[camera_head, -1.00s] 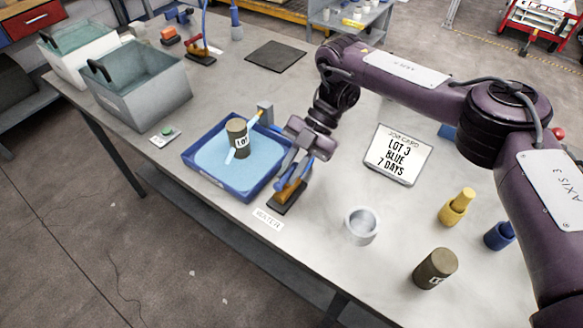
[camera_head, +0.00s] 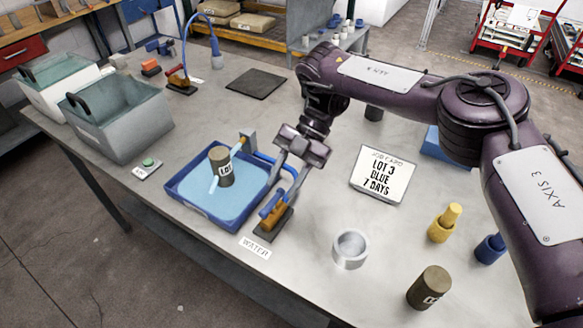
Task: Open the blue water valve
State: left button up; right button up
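The water valve (camera_head: 275,214) has an orange-yellow body on a black base, with a blue lever (camera_head: 270,204), behind the WATER label (camera_head: 255,248). A blue hose runs from it toward the blue tray (camera_head: 212,222). My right gripper (camera_head: 280,194) reaches down over the valve from behind. Its two fingers look spread apart, with the tips close to the valve and lever. Whether they touch the lever I cannot tell. My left gripper is not in view.
A dark can (camera_head: 222,172) stands in the water-filled tray. The job card (camera_head: 380,174) stands to the right. A metal ring (camera_head: 349,250), a yellow piece (camera_head: 443,224), a blue cup (camera_head: 490,249) and another dark can (camera_head: 429,287) stand at the front right.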

jog(key=shift+v, duration=1.95)
jog(key=shift+a, duration=0.1)
